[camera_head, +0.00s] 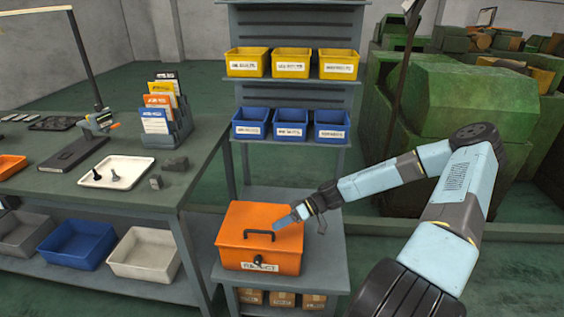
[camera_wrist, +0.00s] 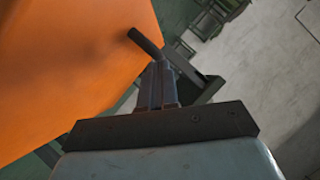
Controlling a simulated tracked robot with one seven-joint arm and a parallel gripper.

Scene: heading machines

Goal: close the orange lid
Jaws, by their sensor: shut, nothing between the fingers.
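An orange box (camera_head: 240,252) with a white label stands on a grey shelf stand. Its orange lid (camera_head: 254,218) lies flat on top and looks shut, with a dark handle (camera_head: 259,236) and a dark latch at the front. My gripper (camera_head: 285,222) is at the right part of the lid, close above or touching it; I cannot tell which. In the wrist view the shut, empty fingers of my gripper (camera_wrist: 157,85) point toward the dark handle (camera_wrist: 145,43), and the orange lid (camera_wrist: 70,70) fills the left side.
Blue bins (camera_head: 290,125) and yellow bins (camera_head: 291,62) sit on shelves behind the box. A workbench (camera_head: 60,190) with a white tray (camera_head: 117,172) stands at the left. Large green machines (camera_head: 480,100) stand behind my arm at the right.

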